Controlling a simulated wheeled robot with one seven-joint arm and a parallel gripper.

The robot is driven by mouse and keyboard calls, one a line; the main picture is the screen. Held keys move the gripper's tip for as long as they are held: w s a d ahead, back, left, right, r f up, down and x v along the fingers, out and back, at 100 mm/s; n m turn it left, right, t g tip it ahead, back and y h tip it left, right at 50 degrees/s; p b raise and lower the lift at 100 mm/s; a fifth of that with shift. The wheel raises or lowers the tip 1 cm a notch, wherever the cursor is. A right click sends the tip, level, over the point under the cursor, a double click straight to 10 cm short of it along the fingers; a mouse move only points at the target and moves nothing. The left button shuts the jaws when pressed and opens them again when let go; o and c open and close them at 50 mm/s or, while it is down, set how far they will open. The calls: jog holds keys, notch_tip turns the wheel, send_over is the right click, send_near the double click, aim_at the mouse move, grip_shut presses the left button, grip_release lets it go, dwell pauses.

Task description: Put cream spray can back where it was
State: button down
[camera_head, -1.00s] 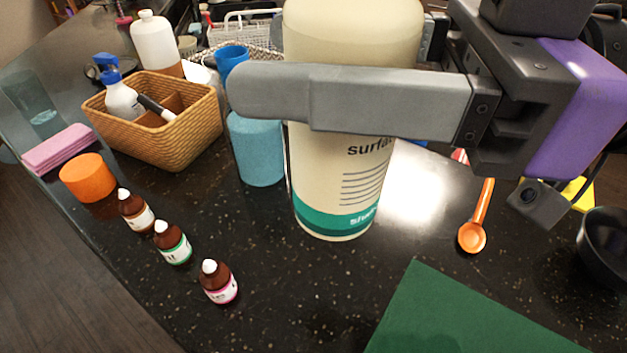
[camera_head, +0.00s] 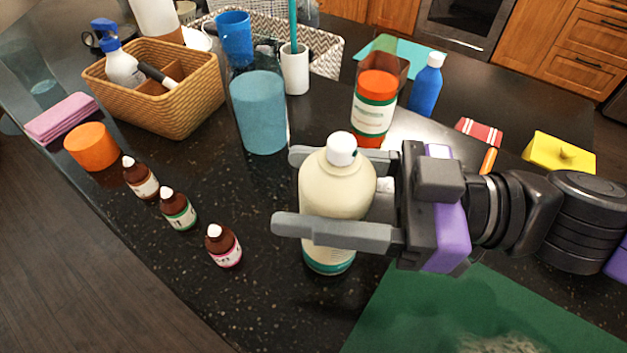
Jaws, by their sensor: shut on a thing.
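The cream spray can (camera_head: 332,188) has a cream body, a white cap and a teal band at its base. It is upright, to the right of the small brown bottles. My gripper (camera_head: 288,190) is shut on it, with one grey finger on the near side and one on the far side. The near finger hides part of the can's body. The can's base is close to the dark counter (camera_head: 262,310); I cannot tell whether it touches.
Small brown bottles (camera_head: 224,249) stand left of the can. A blue-green cylinder (camera_head: 260,115) and an orange-lidded jar (camera_head: 374,105) stand behind. A wicker basket (camera_head: 195,105) is at back left. A green mat (camera_head: 400,315) lies in front on the right.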

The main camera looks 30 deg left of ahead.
jog(key=shift+f, duration=0.3)
jog(key=shift+c, duration=2.1)
grip_release()
jog(key=shift+r, duration=0.25)
jog(key=b+v, duration=0.2)
jog(key=v, duration=1)
jog(key=shift+b, duration=0.3)
